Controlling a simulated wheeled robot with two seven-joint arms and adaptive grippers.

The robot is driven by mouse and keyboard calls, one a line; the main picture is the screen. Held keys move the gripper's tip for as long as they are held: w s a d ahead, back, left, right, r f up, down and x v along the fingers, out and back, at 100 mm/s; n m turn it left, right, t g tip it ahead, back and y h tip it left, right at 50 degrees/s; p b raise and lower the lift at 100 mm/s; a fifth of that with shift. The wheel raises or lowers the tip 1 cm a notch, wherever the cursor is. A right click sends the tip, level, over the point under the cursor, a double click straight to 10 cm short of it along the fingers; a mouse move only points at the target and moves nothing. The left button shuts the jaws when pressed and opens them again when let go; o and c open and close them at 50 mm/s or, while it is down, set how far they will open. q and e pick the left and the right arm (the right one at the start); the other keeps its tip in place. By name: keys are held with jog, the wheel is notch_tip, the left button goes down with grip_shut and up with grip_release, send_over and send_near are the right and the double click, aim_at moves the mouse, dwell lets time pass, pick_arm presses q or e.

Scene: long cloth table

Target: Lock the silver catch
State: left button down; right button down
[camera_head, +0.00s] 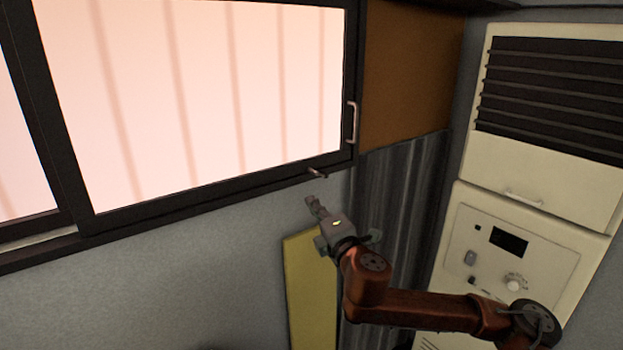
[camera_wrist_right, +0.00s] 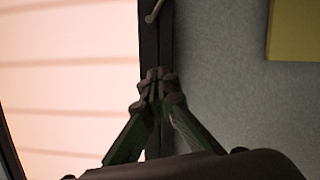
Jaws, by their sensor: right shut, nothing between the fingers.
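The silver catch (camera_head: 317,172) is a small metal lever on the bottom rail of the dark window frame, near its right corner. It also shows at the top edge of the right wrist view (camera_wrist_right: 154,12), where it is partly cut off. My right gripper (camera_head: 312,202) is shut and empty, just below the catch and apart from it in the head view. In the wrist view its closed fingertips (camera_wrist_right: 160,75) overlap the dark frame, with the catch beyond them. My left gripper is not in view.
The window (camera_head: 210,90) has a pale handle (camera_head: 352,122) on its right side. Grey wall (camera_head: 190,290) lies below the frame. A yellow panel (camera_head: 311,290) stands behind my right arm. A cream cabinet unit (camera_head: 560,150) with a knob and screen stands at the right.

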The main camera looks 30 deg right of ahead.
jog(key=shift+w, duration=0.1)
jog(key=w+d+p, duration=0.1)
jog(key=w, duration=0.2)
jog(key=w+d+r+p, duration=0.1)
jog(key=w+d+p, duration=0.1)
jog(key=w, duration=0.1)
jog(key=w+d+p, duration=0.1)
jog(key=w, duration=0.3)
jog(key=shift+d+r+p, duration=0.25)
jog(key=shift+d+p, duration=0.15)
jog(key=shift+s+d, duration=0.1)
jog(key=shift+d, duration=0.35)
jog(key=shift+a, duration=0.1)
